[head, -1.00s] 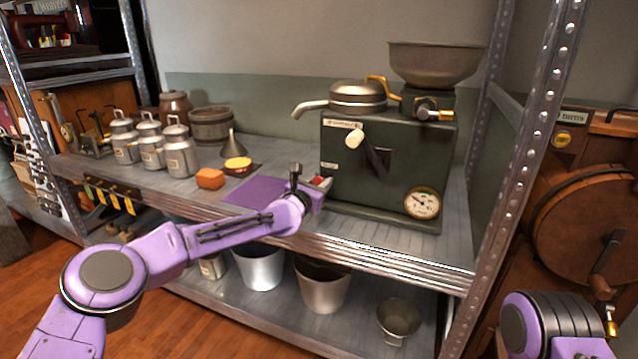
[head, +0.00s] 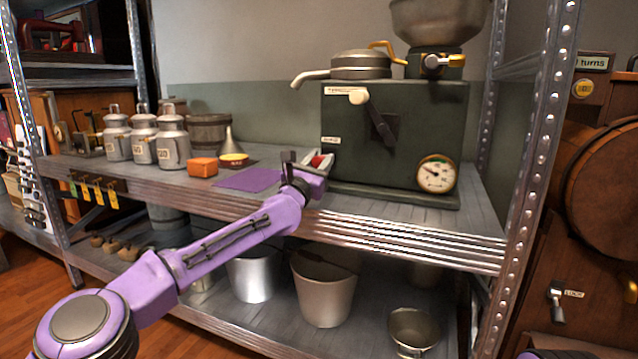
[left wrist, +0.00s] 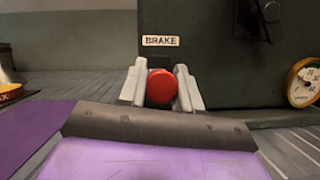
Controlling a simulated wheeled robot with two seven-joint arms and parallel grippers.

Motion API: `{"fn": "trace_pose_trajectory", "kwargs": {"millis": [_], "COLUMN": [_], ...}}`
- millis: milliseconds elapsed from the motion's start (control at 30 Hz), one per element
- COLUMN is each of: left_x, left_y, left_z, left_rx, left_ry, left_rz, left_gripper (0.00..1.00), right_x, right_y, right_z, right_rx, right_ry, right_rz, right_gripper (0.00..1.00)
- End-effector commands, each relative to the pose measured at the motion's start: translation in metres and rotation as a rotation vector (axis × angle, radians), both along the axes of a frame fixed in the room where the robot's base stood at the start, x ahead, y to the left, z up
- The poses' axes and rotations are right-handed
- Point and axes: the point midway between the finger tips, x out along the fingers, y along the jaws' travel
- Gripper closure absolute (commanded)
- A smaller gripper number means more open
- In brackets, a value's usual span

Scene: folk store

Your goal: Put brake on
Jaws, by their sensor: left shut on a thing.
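The brake is a red knob (left wrist: 160,87) low on the left of the dark green machine (head: 400,150), just under a label reading BRAKE (left wrist: 160,41) in the left wrist view. My left gripper (head: 318,165) is shut on this red knob (head: 317,159), with one pale finger on each side of it. The lever part behind the knob is mostly hidden by the knob and fingers. Only a small piece of my right arm shows at the bottom right of the head view; its gripper is not seen.
A crank with a pale knob (head: 357,96) and a gauge (head: 436,174) are on the machine's front. A purple mat (head: 248,180), an orange block (head: 202,167) and milk cans (head: 172,143) stand on the shelf to the left. A metal post (head: 530,170) rises at the right.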

Motion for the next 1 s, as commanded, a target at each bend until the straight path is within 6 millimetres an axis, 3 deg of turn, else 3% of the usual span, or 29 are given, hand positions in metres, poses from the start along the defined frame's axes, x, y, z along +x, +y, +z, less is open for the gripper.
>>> {"fn": "trace_pose_trajectory", "kwargs": {"millis": [33,367,400,467,833,1000], "left_x": [0.0,0.0,0.0,0.0,-0.003,-0.021], "left_y": [-0.001,0.0,0.0,0.0,0.002,0.009], "left_z": [-0.005,-0.002,-0.002,-0.002,-0.002,-0.01], "left_rx": [0.0,0.0,0.0,0.0,0.0,-0.001], "left_ry": [-0.005,-0.009,-0.009,-0.009,-0.01,-0.009], "left_rz": [-0.001,0.0,0.0,0.0,-0.001,-0.002], "left_gripper": [1.0,1.0,0.63,0.44,0.44,0.44], "right_x": [0.0,0.0,0.0,0.0,0.0,0.0], "right_y": [0.0,0.001,0.001,0.001,0.001,0.001], "right_z": [-0.007,-0.005,-0.005,-0.005,-0.005,-0.006], "right_rx": [0.001,0.002,0.002,0.002,0.002,0.002], "right_ry": [0.001,0.0,0.0,0.0,0.0,0.0], "right_rz": [-0.001,-0.001,-0.001,-0.001,-0.001,-0.001], "right_gripper": [0.57,0.57,0.57,0.57,0.57,0.57]}}
